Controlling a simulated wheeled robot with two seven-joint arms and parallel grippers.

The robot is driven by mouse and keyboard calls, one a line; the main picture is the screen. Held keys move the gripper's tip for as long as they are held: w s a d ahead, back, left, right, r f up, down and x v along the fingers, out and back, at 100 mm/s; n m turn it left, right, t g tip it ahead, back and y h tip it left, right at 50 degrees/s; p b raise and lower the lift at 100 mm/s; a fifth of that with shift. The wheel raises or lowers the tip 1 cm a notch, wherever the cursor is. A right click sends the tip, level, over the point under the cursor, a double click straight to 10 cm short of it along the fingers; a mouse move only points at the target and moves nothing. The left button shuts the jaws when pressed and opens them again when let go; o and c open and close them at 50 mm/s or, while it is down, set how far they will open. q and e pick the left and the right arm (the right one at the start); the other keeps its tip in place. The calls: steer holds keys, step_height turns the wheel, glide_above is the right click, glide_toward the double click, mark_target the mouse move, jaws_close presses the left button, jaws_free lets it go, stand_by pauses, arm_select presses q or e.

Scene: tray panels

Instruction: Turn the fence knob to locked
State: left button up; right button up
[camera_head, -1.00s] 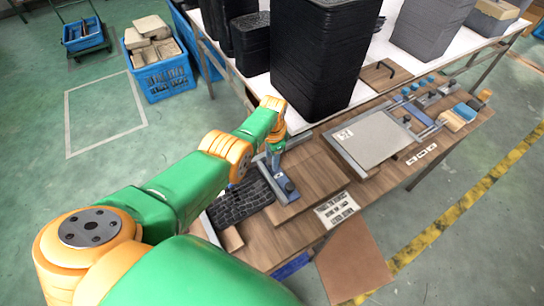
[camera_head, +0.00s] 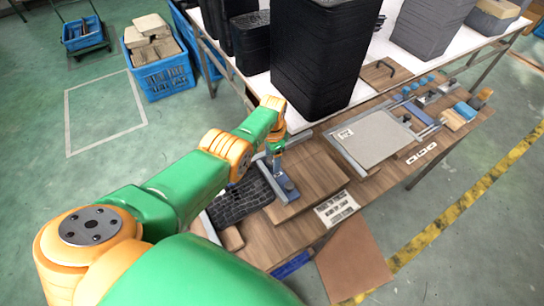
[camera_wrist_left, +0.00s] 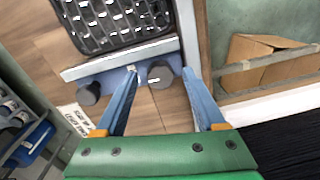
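The fence is a blue-grey bar (camera_head: 281,184) with a pale edge, lying against a black textured tray panel (camera_head: 238,202). In the left wrist view the fence (camera_wrist_left: 118,60) carries two dark round knobs. One knob (camera_wrist_left: 160,76) has a small white mark and sits between my left fingertips. The other knob (camera_wrist_left: 88,93) is left of my fingers. My left gripper (camera_wrist_left: 161,72) is open, with fingers apart on either side of the marked knob; contact cannot be told. In the head view my left gripper (camera_head: 272,155) is over the fence's far end and hides that knob. My right gripper is out of view.
A wooden bench holds a framed grey panel (camera_head: 375,138) and small blue-handled fittings (camera_head: 418,110) to the right. A printed label (camera_head: 337,208) lies near the front edge. Tall black stacks (camera_head: 318,60) stand behind my left gripper. Bare wood (camera_head: 310,172) lies right of the fence.

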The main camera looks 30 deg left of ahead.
mark_target(272, 160)
arm_select(q)
steer(key=shift+r, duration=0.1)
step_height(272, 160, up, 6)
steer(key=p, duration=0.5)
steer(key=shift+r, duration=0.2)
steer(key=shift+s+d+r, duration=0.1)
steer(key=shift+r, duration=0.25)
steer(key=shift+f, duration=0.1)
